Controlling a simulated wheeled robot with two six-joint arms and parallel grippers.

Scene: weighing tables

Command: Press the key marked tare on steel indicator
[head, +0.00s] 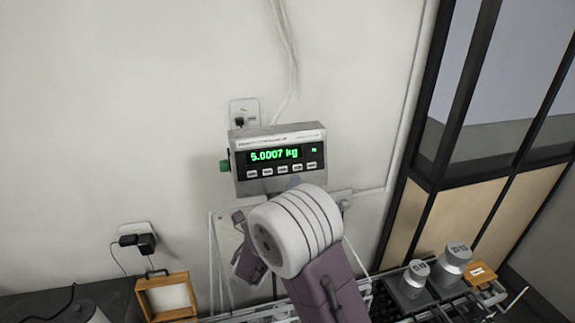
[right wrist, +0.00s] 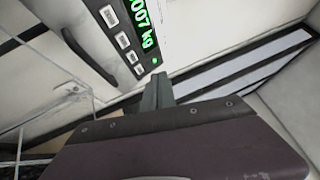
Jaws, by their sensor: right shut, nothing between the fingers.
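The steel indicator (head: 240,185) is fixed in front of the wall in the head view, with green digits reading 5.0007 kg and a row of several light keys (head: 282,170) below them. The key labels are too small to read. My right gripper (head: 295,181) is shut and empty, its tip just under the indicator's lower edge, mostly hidden behind my own wrist. In the right wrist view the indicator (right wrist: 147,63) appears turned, with part of its display and some keys (right wrist: 122,40) in view. The shut fingertips (right wrist: 157,80) are near it; contact cannot be told. My left gripper is not in view.
Metal weights (head: 411,280) stand at the lower right beside a small wooden box (head: 481,273). A wooden-framed box (head: 167,296) is at the lower left. Plugs and a cable are on the wall. A dark-framed partition (head: 440,135) stands at the right.

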